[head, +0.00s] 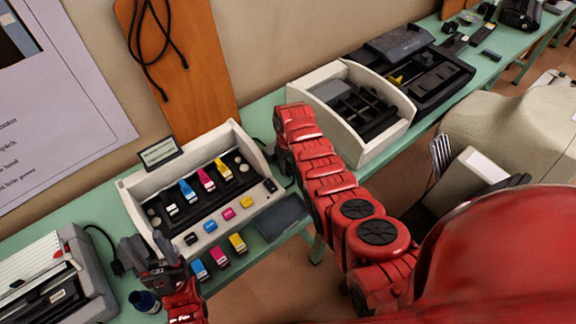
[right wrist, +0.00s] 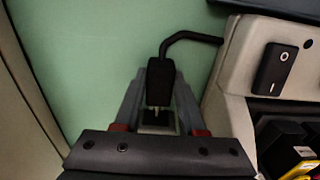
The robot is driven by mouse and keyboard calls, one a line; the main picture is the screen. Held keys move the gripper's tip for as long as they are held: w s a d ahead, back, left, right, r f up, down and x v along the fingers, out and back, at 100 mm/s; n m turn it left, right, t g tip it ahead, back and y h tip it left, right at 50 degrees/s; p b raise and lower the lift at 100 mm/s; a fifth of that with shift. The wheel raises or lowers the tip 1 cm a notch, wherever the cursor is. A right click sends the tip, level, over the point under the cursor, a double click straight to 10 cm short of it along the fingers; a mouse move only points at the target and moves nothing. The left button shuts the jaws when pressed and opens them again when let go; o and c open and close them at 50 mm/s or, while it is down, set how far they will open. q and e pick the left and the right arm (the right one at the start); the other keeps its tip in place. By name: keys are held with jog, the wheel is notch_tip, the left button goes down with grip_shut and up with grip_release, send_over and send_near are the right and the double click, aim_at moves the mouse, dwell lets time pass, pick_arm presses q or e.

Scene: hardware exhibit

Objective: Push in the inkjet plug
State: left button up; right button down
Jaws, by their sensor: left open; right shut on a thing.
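The inkjet plug (right wrist: 160,75) is black, with a cable bending off to the right, in the right wrist view. My right gripper (right wrist: 160,98) is shut on it, with a grey finger on each side. Thin pale prongs show at the plug's near end, just above a dark piece (right wrist: 158,118) that may be a socket; I cannot tell if they touch. The inkjet printer (head: 130,197) is a cream case with coloured cartridges. In the head view my right arm hides the plug and right gripper. My left gripper (head: 150,250) is open and empty near the printer's front left corner.
The printer's black power switch (right wrist: 275,68) is close to the right of the plug. A grey machine (head: 50,280) stands left, and an open cream printer (head: 400,125) stands right on the green table (head: 265,110). Loose cartridges (head: 219,256) and an ink bottle (head: 145,301) lie in front.

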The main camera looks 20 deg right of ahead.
dwell(0.7)
jog(key=w+b, duration=0.1)
jog(key=b, duration=0.1)
jog(key=w+b, duration=0.1)
jog(key=b, duration=0.1)
jog(key=a+b, duration=0.1)
jog(key=b, duration=0.1)
jog(key=shift+w+f, duration=0.4)
jog(key=shift+w+r+b, duration=0.1)
jog(key=shift+w+b, duration=0.05)
jog(key=shift+b, duration=0.15)
jog(key=shift+r, duration=0.4)
jog(key=c, duration=0.9)
grip_release()
jog(key=o, duration=0.4)
jog(key=shift+w+a+f, duration=0.1)
jog(key=shift+w+f, duration=0.05)
jog(key=shift+r, duration=0.25)
